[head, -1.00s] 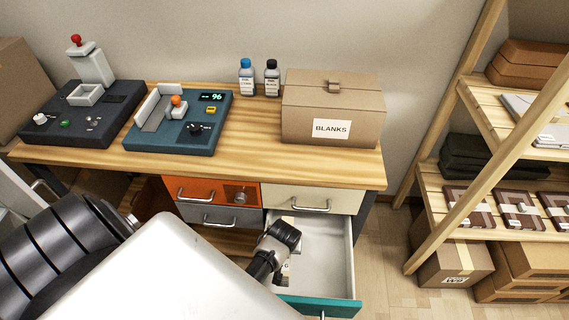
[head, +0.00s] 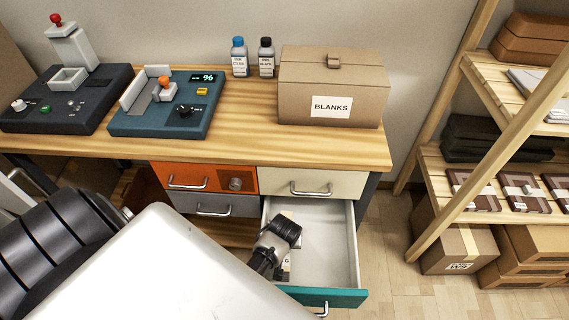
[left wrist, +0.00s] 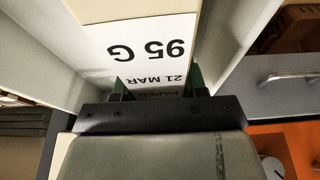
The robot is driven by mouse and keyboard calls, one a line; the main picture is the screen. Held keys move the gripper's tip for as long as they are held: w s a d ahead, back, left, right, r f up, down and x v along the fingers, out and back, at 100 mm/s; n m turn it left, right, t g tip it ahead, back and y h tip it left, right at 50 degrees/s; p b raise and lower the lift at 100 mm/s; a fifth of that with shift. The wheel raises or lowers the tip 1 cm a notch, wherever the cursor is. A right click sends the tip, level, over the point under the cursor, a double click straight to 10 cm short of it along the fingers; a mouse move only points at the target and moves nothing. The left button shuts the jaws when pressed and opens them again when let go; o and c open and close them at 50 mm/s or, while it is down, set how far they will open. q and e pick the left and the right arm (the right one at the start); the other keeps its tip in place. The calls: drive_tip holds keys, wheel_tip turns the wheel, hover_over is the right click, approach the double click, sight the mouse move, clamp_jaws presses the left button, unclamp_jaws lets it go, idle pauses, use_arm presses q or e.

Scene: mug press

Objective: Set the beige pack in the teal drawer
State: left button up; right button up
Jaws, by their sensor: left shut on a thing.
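The teal drawer (head: 335,298) is pulled out under the right end of the workbench, with a pale interior. My left gripper (head: 274,246) is at the drawer's left side, pointing down. It is shut on the beige pack, which shows in the left wrist view (left wrist: 233,32) with a white label reading "95 G" and "21 MAR". The fingers (left wrist: 160,88) grip the pack's near end, between pale walls. In the head view only a bit of the pack's label shows beside the hand. Whether the pack touches the drawer floor cannot be told. My right gripper is not in view.
An orange drawer (head: 205,178), a grey drawer (head: 215,205) and a cream drawer (head: 312,182) are closed. The bench top holds a BLANKS box (head: 330,90), two bottles and two machines. A wooden shelf (head: 440,220) stands at the right. The drawer's right part is empty.

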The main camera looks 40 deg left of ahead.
use_arm(q)
drive_tip(key=shift+f, duration=0.55)
drive_tip(key=o, duration=1.2)
drive_tip(key=shift+o, duration=0.2)
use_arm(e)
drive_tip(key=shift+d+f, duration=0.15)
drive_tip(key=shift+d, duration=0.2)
use_arm(q)
drive_tip(key=shift+r, duration=0.3)
drive_tip(key=p+v, duration=0.2)
drive_tip(key=v, duration=1)
drive_tip(key=shift+r+p, duration=0.4)
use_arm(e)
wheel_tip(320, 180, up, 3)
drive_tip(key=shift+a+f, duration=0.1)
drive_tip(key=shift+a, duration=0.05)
